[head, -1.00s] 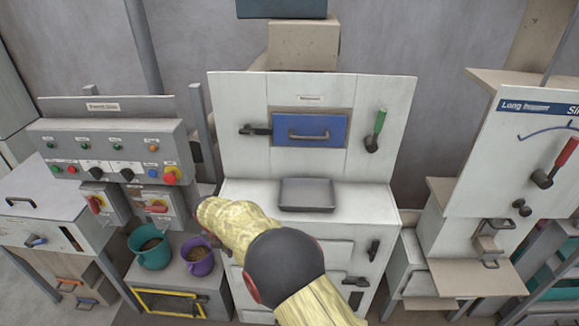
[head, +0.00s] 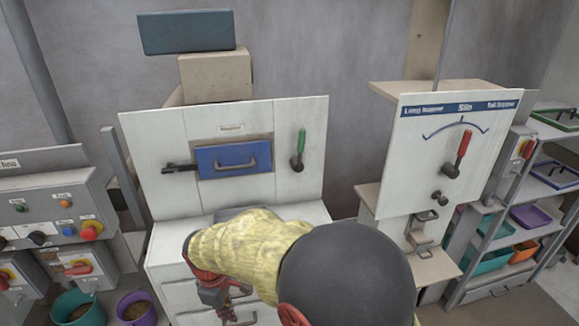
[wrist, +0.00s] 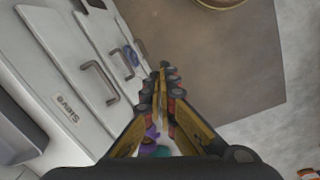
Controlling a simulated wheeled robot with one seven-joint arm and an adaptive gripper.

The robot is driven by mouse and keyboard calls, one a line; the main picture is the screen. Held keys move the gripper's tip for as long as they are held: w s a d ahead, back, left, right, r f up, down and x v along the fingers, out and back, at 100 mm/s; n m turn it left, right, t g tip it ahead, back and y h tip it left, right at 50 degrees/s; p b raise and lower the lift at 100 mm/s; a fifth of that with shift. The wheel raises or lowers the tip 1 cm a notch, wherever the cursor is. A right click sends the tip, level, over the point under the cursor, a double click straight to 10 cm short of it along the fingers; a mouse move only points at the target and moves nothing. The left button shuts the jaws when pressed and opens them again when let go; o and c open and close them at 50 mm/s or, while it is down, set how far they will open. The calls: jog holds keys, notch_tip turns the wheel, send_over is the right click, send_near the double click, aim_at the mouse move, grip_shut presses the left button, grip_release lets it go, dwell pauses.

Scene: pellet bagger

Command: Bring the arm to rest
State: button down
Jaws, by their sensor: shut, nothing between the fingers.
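My gripper (head: 222,300) shows in the head view below the yellow-sleeved part of my arm, in front of the drawers of the white middle cabinet (head: 165,245). It is empty and touches nothing that I can make out. In the wrist view its two fingers (wrist: 164,70) run together and meet at the tips. Beside them on the left is a grey-white front with a label reading "Sieve" (wrist: 67,108) and dark handles (wrist: 100,82). My arm hides much of the middle cabinet's lower front and part of the grey tray (head: 232,213) on it.
A control panel (head: 50,205) stands at the left, with a teal bucket (head: 82,308) and a purple bucket (head: 137,308) below it. The silo panel (head: 425,165) with a red lever (head: 459,152) and shelves of coloured trays (head: 530,216) are at the right.

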jog(key=s+d+r+m+t, duration=0.1)
jog(key=s+d+r+m, duration=0.4)
jog(key=d, duration=0.6)
jog(key=s+d+r+m+t, duration=0.2)
jog(key=s+d+r+m, duration=0.3)
jog(key=d+r, duration=0.3)
jog(key=s+d+r+m+t+b, duration=0.1)
jog(key=s+d+r+m, duration=0.4)
jog(key=d, duration=1.1)
notch_tip(320, 180, up, 2)
jog(key=shift+s+d+r+m+t+y, duration=0.2)
jog(key=shift+s+m+t+y, duration=0.15)
jog(key=shift+t, duration=0.25)
jog(key=c, duration=2.6)
grip_release()
